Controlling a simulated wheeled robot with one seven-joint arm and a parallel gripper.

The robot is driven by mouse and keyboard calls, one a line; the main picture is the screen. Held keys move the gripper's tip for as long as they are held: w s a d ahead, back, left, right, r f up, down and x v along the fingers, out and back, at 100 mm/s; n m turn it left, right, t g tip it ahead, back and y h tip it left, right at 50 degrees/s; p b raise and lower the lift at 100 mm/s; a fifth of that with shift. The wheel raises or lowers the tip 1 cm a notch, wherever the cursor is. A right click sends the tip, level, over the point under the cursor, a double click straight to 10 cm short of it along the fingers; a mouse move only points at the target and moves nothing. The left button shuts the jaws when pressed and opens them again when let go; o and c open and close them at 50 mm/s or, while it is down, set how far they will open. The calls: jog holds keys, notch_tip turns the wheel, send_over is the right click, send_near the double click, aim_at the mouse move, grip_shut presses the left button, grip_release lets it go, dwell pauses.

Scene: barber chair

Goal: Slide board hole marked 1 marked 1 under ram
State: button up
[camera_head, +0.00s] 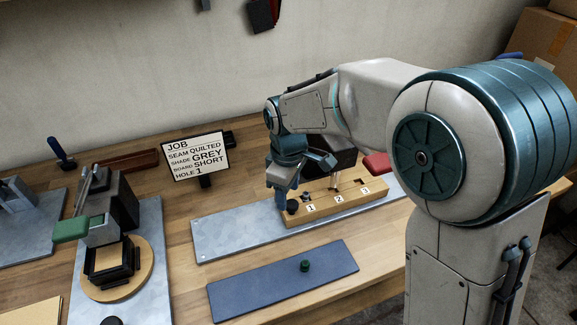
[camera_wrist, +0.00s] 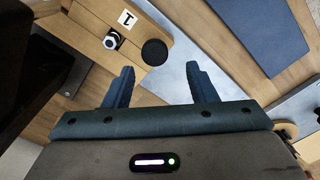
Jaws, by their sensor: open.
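The wooden slide board (camera_head: 345,205) lies on a grey metal plate, with holes tagged 1, 2 and 3 from left to right. A black round knob (camera_head: 292,206) stands at its left end and shows in the wrist view (camera_wrist: 154,52). My gripper (camera_head: 283,197) is open at that end. In the wrist view its fingers (camera_wrist: 160,72) point toward the knob, one on each side; no contact is clear. A metal-rimmed hole (camera_wrist: 110,42) shows beside tag 1 (camera_wrist: 126,18). The dark press body (camera_head: 345,158) with a red handle (camera_head: 377,163) is behind the board; its ram is hidden by my arm.
A job sign (camera_head: 197,157) reading hole 1 stands behind the plate (camera_head: 228,232). A blue mat (camera_head: 270,285) with a green knob (camera_head: 305,266) lies in front.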

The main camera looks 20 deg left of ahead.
notch_tip(320, 180, up, 10)
jog(key=shift+r, duration=0.15)
dwell(0.3)
